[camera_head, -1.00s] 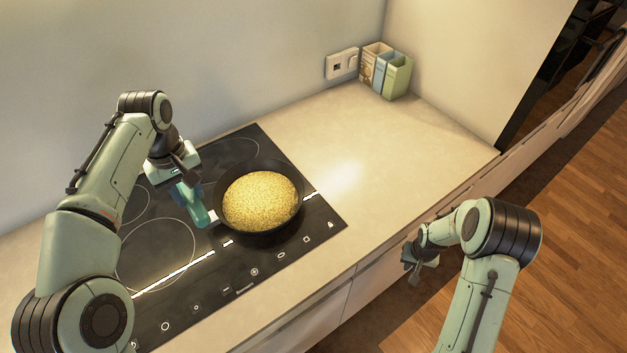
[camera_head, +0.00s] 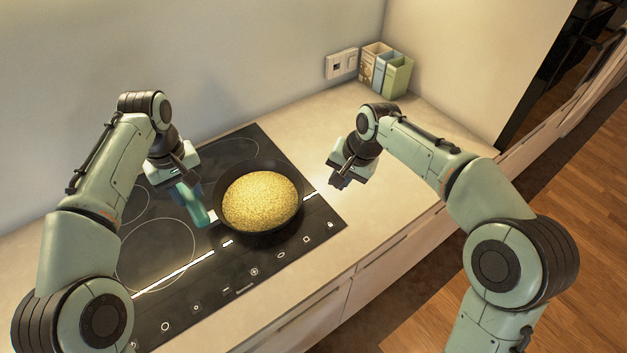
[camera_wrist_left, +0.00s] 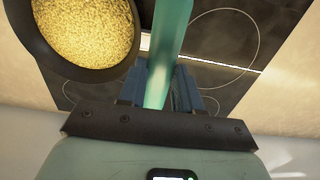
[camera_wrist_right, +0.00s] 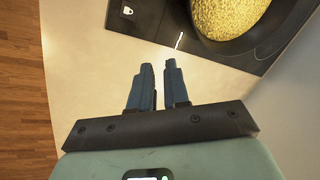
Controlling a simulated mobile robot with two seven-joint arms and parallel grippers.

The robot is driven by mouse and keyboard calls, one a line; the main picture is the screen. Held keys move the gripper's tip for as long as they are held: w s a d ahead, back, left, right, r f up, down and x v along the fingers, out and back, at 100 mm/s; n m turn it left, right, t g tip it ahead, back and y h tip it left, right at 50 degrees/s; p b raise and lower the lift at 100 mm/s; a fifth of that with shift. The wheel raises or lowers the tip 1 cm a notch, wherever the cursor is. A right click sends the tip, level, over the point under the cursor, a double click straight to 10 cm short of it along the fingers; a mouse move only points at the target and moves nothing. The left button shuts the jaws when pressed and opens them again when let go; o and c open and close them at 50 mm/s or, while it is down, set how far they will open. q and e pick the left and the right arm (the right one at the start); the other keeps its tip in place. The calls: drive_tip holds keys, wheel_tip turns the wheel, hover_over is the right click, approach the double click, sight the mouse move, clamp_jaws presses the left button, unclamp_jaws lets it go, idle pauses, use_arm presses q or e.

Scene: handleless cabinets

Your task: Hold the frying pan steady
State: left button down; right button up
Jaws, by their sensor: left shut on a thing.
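The dark round frying pan (camera_head: 291,213) sits on the black hob at its right side, full of yellow grainy food (camera_head: 260,200).
The black hob (camera_head: 155,295) has lit strips and touch marks along its front. Green, blue and beige boxes (camera_head: 387,73) stand at the back corner beside a wall socket (camera_head: 341,64). The pale counter (camera_head: 320,125) is clear behind my right gripper. Wood floor lies at right.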

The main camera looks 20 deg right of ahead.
drive_tip(key=y, duration=0.1)
approach(298, 203)
drive_tip(key=r, duration=0.1)
drive_tip(key=shift+n, duration=0.4)
drive_tip(key=x, duration=1.1)
drive_tip(key=shift+s+f, duration=0.2)
drive_tip(key=shift+s, duration=0.15)
clamp_jaws()
drive_tip(key=shift+r, duration=0.1)
idle(0.7)
